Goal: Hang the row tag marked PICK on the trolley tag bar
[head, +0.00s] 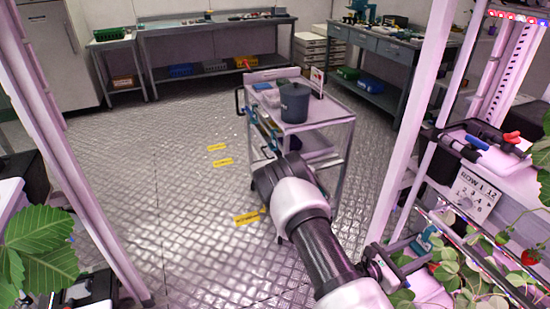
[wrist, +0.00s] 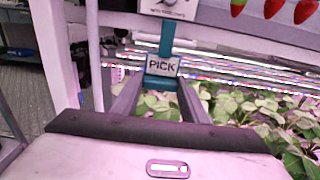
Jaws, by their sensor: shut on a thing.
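The PICK tag (wrist: 163,66) is a white label on a teal holder, between my fingers in the wrist view. Its teal stem rises in front of a pale rack rail. I cannot tell whether it still touches the rail. My gripper (wrist: 160,92) is shut on the tag. In the head view my gripper (head: 412,252) is at the right rack, and the teal holder (head: 431,238) shows small beside it. The trolley (head: 325,124) stands in the middle of the floor, away from my gripper. Small coloured pieces are along its left side; I cannot make out the tag bar clearly.
A dark bucket (head: 294,101) stands on the trolley top. The right rack has a row sign (head: 473,195), a tool tray (head: 487,140) and strawberry plants (head: 480,268). A pale post (head: 417,110) stands between rack and trolley. The floor (head: 180,215) left of the trolley is open.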

